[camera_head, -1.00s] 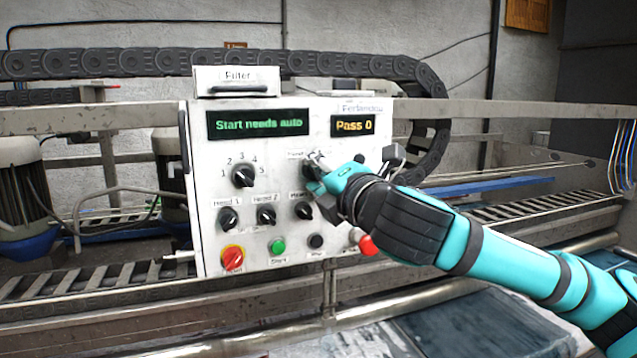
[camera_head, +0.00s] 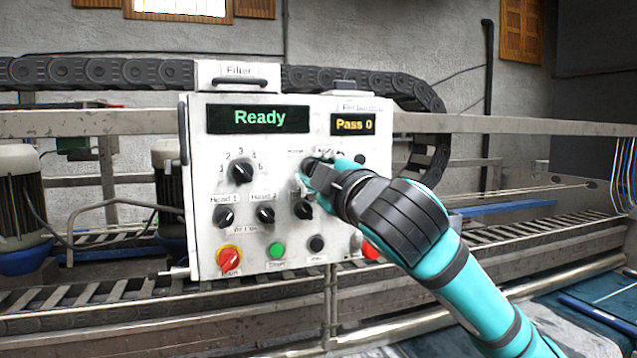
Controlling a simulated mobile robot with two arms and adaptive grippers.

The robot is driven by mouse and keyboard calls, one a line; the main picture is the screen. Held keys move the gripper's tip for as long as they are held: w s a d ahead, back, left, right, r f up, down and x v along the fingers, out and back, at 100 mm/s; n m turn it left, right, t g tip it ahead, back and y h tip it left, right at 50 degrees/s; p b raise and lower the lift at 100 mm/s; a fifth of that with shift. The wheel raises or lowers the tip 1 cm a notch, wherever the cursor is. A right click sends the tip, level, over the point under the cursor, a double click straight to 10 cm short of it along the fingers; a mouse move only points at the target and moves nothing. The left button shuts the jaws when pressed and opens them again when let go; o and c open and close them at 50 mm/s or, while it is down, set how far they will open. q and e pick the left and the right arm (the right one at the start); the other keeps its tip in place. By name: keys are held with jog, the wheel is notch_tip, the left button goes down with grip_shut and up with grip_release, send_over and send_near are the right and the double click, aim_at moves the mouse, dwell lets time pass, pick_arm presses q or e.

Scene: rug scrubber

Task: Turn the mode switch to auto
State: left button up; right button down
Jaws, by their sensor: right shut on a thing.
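The white control panel (camera_head: 222,262) stands in the middle of the head view. Its left display (camera_head: 258,119) reads "Ready" in green, and the smaller display (camera_head: 353,125) reads "Pass 0". My right gripper (camera_head: 310,170) is shut on a dark knob (camera_head: 308,162) in the panel's upper right, taken to be the mode switch. The gripper hides most of this knob and part of the label above it, so its pointer cannot be read. My left gripper is not in view.
Other black knobs are a numbered selector (camera_head: 241,171), Head 1 (camera_head: 223,216) and Head 2 (camera_head: 265,214). Below are a red-and-yellow knob (camera_head: 229,258), a green button (camera_head: 277,250) and a black button (camera_head: 317,244). A red button (camera_head: 370,250) is partly behind my arm.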

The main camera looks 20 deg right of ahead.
jog(key=shift+f+m+b, duration=0.2)
jog(key=shift+m+b, duration=0.25)
jog(key=shift+m, duration=1.15)
jog(key=c, duration=1)
grip_release()
jog(key=shift+r, duration=0.1)
jog(key=s, duration=0.8)
jog(key=s+f, duration=0.1)
jog(key=s, duration=0.3)
jog(key=shift+d+f, duration=0.1)
jog(key=shift+d, duration=0.15)
jog(key=shift+w, duration=0.1)
